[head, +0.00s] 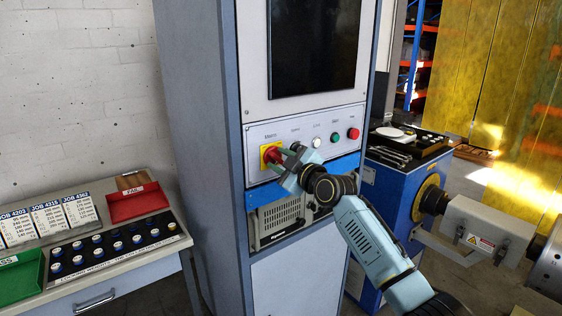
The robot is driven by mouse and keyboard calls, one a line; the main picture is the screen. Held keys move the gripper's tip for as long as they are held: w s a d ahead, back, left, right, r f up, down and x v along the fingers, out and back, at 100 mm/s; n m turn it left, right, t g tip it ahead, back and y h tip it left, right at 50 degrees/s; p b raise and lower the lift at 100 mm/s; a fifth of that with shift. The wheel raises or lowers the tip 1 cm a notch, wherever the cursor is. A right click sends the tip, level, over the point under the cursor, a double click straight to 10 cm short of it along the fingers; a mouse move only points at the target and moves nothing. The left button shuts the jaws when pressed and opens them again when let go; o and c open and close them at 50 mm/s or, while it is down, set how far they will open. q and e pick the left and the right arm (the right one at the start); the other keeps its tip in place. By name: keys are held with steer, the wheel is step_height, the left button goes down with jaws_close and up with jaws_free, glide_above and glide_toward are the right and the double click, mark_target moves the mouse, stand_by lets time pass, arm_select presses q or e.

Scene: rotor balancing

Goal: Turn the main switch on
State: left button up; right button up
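The main switch (269,154) is a red rotary knob on a yellow plate, at the left end of the control panel on the grey cabinet. My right gripper (284,160) is at the switch, its fingers reaching to the red knob from the right. The fingers partly cover the knob, so I cannot tell whether they are closed on it or only beside it. The knob's exact angle is hard to read. My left gripper is not in view.
The panel (290,130) also carries small buttons, a green button (335,137) and a red button (353,133). A dark screen (313,45) is above. A bench with weights (115,245), a red tray (137,202) and a green tray (20,277) stands left. A blue machine (385,205) stands right.

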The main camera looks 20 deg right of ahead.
steer(key=shift+c, duration=0.2)
jaws_close()
steer(key=shift+m, duration=0.3)
steer(key=m+p, duration=0.1)
steer(key=m, duration=0.3)
steer(key=shift+d, duration=0.1)
steer(key=m, duration=0.5)
steer(key=shift+d+p, duration=0.1)
steer(key=shift+p, duration=0.3)
steer(key=m+p, duration=0.1)
steer(key=m, duration=0.3)
steer(key=shift+w+d, duration=0.1)
steer(key=shift+m+p, duration=0.5)
steer(key=shift+m, duration=1.6)
steer(key=shift+f, duration=0.1)
